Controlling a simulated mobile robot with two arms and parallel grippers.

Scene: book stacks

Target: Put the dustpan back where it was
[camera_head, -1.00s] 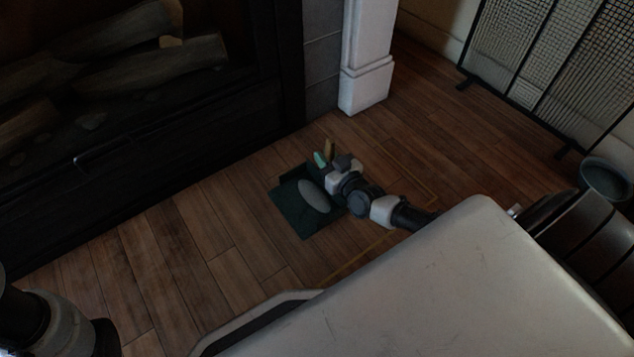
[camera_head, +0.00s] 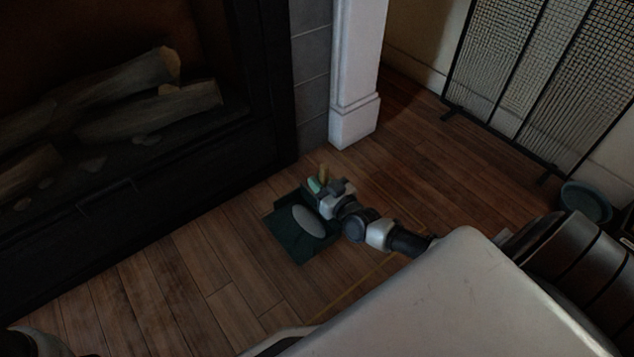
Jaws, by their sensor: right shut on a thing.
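The dustpan (camera_head: 290,244) is a dark green pan with a pale grey oval patch on it. It is low over the wooden floor, in front of the fireplace; I cannot tell whether it touches the floor. My right gripper (camera_head: 322,195) is shut on the dustpan at its upper right side, with a teal and a tan piece showing by the fingers. The fingers hide part of the dustpan. Of my left arm only a dark rounded part shows at the bottom left corner; its gripper is out of view.
A thin yellow outline (camera_head: 349,290) marks the floor beside and below the dustpan. The fireplace (camera_head: 150,215) with logs stands at left, a white pillar (camera_head: 354,80) behind. A mesh screen (camera_head: 530,75) and a blue-grey round bowl (camera_head: 585,202) stand at right. The floor at lower left is clear.

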